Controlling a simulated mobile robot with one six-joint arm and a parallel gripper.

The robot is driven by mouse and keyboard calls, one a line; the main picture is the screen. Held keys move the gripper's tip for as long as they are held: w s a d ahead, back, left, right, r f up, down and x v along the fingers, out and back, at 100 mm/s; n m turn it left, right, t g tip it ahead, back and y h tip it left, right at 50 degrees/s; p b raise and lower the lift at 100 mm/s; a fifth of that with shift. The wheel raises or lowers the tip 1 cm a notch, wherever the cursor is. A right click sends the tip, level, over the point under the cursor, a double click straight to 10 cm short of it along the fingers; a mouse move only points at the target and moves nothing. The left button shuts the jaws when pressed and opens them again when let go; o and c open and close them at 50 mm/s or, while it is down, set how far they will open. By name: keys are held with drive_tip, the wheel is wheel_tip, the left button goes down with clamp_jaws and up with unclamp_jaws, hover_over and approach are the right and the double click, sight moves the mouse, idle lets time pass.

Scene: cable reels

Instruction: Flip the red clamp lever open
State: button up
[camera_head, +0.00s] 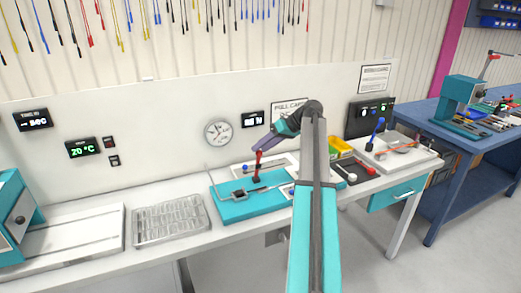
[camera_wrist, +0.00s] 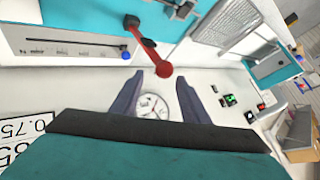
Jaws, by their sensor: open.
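The red clamp lever (camera_head: 258,163) stands roughly upright on the teal fixture (camera_head: 240,211) on the bench. My gripper (camera_head: 261,146) is at the lever's upper end, reaching down from the right. In the wrist view my gripper (camera_wrist: 160,77) is open, with the red knob in the gap between the two dark fingertips. A small gap shows on each side of the knob, so the fingers do not seem to touch it.
A silver ribbed tray (camera_head: 170,221) lies left of the fixture. Yellow and green bins (camera_head: 340,148) and a white board with a blue-handled lever (camera_head: 377,131) stand to the right. A gauge (camera_head: 218,133) is on the wall behind.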

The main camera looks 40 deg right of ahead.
drive_tip(key=b+v, duration=0.2)
drive_tip(key=v, duration=1)
drive_tip(key=shift+r+b, duration=0.2)
drive_tip(key=shift+b, duration=0.15)
drive_tip(key=shift+d, duration=0.1)
